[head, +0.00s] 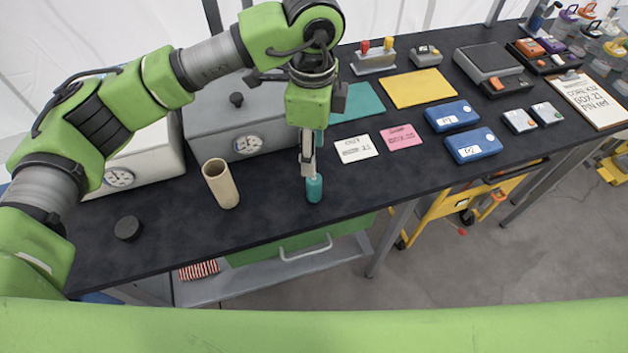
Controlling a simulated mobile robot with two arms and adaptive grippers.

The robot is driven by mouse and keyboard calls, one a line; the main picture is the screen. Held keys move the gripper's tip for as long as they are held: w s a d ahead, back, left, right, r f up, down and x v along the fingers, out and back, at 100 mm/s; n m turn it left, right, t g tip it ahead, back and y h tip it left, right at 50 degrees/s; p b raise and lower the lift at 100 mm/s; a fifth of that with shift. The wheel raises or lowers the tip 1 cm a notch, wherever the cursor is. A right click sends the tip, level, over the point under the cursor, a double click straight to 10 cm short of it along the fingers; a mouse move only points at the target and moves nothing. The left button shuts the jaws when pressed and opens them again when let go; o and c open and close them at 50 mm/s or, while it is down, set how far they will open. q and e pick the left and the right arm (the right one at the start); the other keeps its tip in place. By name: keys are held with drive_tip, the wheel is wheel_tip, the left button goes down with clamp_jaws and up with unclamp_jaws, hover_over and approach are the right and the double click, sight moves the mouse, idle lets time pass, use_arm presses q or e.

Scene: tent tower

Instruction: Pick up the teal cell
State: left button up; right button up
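A teal cell (314,189), a small upright cylinder, is at the front part of the dark table, left of the middle. My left gripper (308,168) points straight down right at the cell's top, with its fingertips overlapping the upper end in this view. The fingers are seen edge-on, so I cannot tell whether they are open or shut on it. A bit of another teal object shows behind the fingers, mostly hidden. My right gripper is not in view.
A beige tube (221,184) and a black puck (128,228) stand to the left. Grey lidded boxes with gauges, one marked by its gauge (246,143), stand behind. White (356,149) and pink (401,137) cards and blue cases (473,146) lie to the right.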

sight(315, 179)
use_arm(q)
wheel_tip(315, 179, down, 8)
drive_tip(key=shift+s+r+p, duration=0.1)
drive_tip(key=shift+p, duration=0.9)
drive_tip(key=f+p, duration=0.2)
drive_tip(key=f, duration=0.2)
drive_tip(key=shift+w+d+f+p, duration=0.2)
drive_tip(key=shift+w+f+p, duration=0.1)
drive_tip(key=shift+f+p, duration=0.1)
drive_tip(key=shift+f, duration=0.3)
clamp_jaws()
